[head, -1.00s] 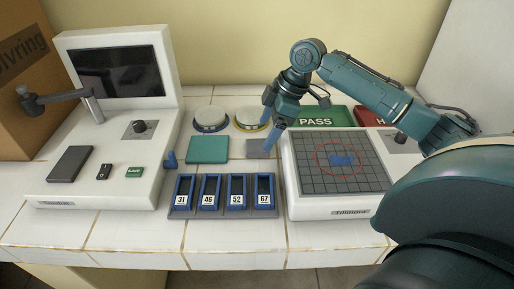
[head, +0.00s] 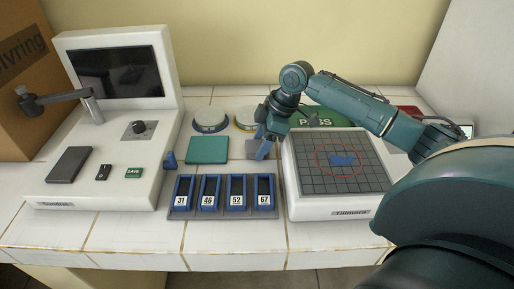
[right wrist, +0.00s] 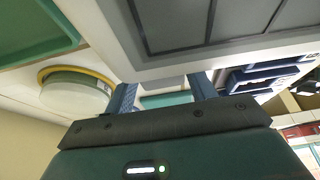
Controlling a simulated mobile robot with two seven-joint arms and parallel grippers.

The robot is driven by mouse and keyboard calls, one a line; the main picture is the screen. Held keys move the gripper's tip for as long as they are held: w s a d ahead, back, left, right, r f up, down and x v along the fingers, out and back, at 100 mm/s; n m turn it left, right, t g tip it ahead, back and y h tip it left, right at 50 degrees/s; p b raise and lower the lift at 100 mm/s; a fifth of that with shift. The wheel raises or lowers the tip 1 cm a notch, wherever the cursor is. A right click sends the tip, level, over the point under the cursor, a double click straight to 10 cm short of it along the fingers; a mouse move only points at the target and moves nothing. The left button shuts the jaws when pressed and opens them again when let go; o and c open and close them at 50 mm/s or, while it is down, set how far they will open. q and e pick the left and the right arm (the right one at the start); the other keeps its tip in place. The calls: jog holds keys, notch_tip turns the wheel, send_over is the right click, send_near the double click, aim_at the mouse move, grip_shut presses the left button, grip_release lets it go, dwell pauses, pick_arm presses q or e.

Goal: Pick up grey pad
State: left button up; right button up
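The grey pad (head: 250,149) lies flat on the white tiled bench, just right of the teal pad (head: 207,150), and is partly hidden by my right gripper. My right gripper (head: 261,149) points down at the pad's right part, low over the bench; I cannot tell whether it touches the pad. In the right wrist view its two blue fingers (right wrist: 163,92) are apart, with a teal strip visible beyond the gap. My left gripper is not in view.
Right of the pad stands the white instrument with a gridded top (head: 341,160). In front is a rack (head: 225,212) of blue numbered slots. Behind are two round dishes and a green PASS tray (head: 322,119). A console with a screen (head: 118,72) stands left.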

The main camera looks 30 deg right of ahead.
jog(key=c, duration=0.5)
jog(key=shift+r, duration=0.1)
notch_tip(320, 180, up, 10)
jog(key=shift+f+p, duration=0.1)
jog(key=shift+p, duration=0.3)
jog(key=o, duration=0.4)
jog(key=c, duration=0.3)
